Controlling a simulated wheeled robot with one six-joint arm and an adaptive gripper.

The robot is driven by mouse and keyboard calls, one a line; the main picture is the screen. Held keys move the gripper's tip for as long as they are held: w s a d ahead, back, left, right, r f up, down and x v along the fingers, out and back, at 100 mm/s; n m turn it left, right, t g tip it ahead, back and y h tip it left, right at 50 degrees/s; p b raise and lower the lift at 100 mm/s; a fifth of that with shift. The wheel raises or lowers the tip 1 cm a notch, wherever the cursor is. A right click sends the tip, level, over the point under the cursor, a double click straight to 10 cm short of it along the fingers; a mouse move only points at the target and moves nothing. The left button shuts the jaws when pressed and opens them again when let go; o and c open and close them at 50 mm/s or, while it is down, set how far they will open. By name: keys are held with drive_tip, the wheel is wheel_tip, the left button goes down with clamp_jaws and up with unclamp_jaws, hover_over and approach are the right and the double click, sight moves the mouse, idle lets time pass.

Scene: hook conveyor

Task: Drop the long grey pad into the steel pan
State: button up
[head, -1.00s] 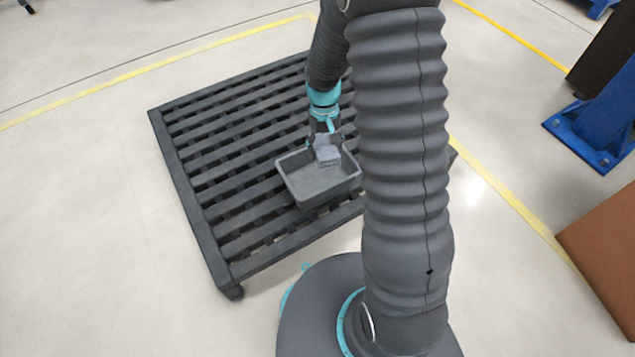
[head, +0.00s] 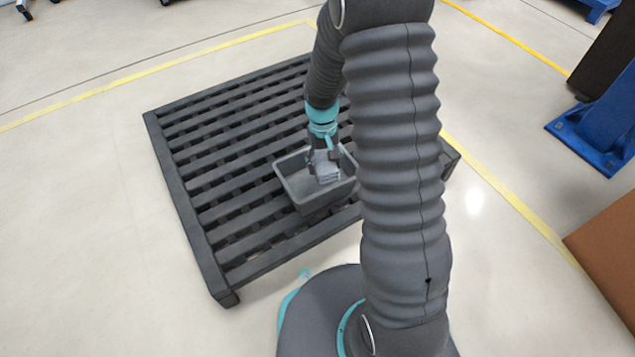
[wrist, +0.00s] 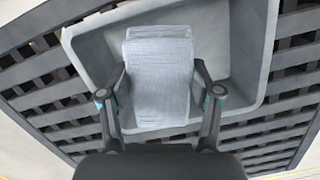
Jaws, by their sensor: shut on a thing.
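The long grey pad (wrist: 160,75) is a light grey, ribbed block between the two fingers of my gripper (wrist: 160,92) in the wrist view. My gripper is shut on it, one finger on each side. In the head view the pad (head: 325,172) hangs below my gripper (head: 325,158), over the right part of the steel pan. The steel pan (head: 300,198) is a grey rectangular tub with sloping walls; its rim also shows in the wrist view (wrist: 262,50). The pad's lower end appears to be within the pan's rim; I cannot tell if it touches the floor of the pan.
The pan stands on a dark slatted platform (head: 185,165) with open gaps between its slats. A blue post base (head: 590,130) and a brown box (head: 610,240) stand at the right. Pale floor with yellow lines lies around the platform.

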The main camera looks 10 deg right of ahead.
drive_tip(key=o, duration=1.1)
drive_tip(key=r, duration=0.4)
drive_tip(key=w+r, duration=0.1)
drive_tip(key=r, duration=0.7)
drive_tip(key=shift+w, duration=0.4)
drive_tip(key=shift+f, duration=0.15)
drive_tip(key=s+r+t+p, duration=0.2)
drive_tip(key=s+r+p, duration=0.1)
drive_tip(key=s+r, duration=0.5)
drive_tip(key=s+r+t+p, duration=0.3)
drive_tip(key=s+r, duration=0.5)
drive_tip(key=r, duration=0.2)
drive_tip(key=s+r+t+p, duration=0.2)
drive_tip(key=s+r+p, duration=0.1)
drive_tip(key=s+r, duration=0.5)
drive_tip(key=shift+r+m, duration=0.3)
drive_tip(key=shift+r, duration=0.5)
